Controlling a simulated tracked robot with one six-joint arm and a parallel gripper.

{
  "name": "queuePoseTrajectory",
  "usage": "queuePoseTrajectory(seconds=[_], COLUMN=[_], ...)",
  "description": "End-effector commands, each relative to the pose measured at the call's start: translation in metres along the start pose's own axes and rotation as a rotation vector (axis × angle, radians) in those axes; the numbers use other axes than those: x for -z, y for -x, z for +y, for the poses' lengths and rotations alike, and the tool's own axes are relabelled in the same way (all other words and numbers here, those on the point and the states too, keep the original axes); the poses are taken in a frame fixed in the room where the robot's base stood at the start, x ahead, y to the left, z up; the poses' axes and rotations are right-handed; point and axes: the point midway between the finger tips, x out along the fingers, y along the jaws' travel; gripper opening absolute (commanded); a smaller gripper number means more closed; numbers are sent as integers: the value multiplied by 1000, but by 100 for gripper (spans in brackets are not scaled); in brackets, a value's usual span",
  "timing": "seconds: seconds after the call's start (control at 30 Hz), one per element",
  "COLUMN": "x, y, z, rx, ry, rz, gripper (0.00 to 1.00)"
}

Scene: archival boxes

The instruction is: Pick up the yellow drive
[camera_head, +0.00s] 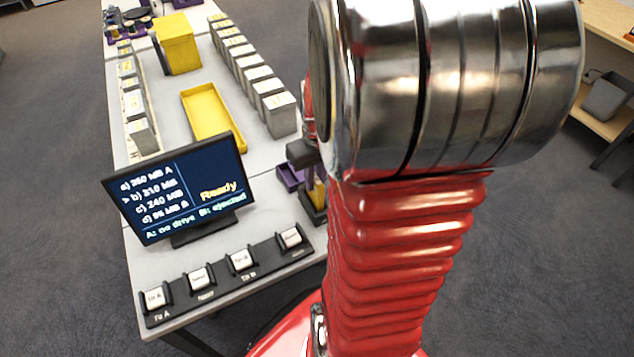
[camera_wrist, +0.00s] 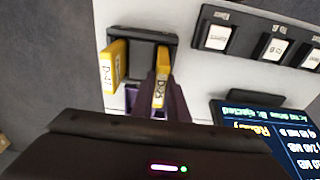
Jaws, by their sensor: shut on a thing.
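In the wrist view my gripper (camera_wrist: 162,95) has its dark purple fingers shut on a yellow drive (camera_wrist: 160,91) with a white label. This drive is at the right side of a black dock (camera_wrist: 150,37); I cannot tell whether it is clear of the dock. A second yellow drive (camera_wrist: 111,68) with a label stands at the dock's left side, apart from my fingers. In the head view my gripper (camera_head: 312,165) is mostly hidden behind my red arm. A bit of yellow (camera_head: 319,192) shows below it, above the black dock (camera_head: 314,212).
A purple tray (camera_head: 289,178) lies beside the dock. A monitor (camera_head: 180,187) reads "Ready" and "A: no drive B: ejected". A black button panel (camera_head: 222,275) lies in front. Further back are a yellow tray (camera_head: 185,104), a yellow box (camera_head: 177,43) and rows of grey boxes (camera_head: 281,115).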

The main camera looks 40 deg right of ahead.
Motion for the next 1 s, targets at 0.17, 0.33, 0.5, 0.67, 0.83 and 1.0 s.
queuePoseTrajectory(seconds=[0.17,0.33,0.5,0.67,0.83,1.0], x=[5,8,10,10,10,10], y=[31,61,78,83,82,82], z=[0,0,0,0,0,0], rx=[-3,-2,-1,0,0,0], ry=[0,1,0,0,0,0], rz=[7,6,3,1,1,1], gripper=[0,0,0,0,0,0])
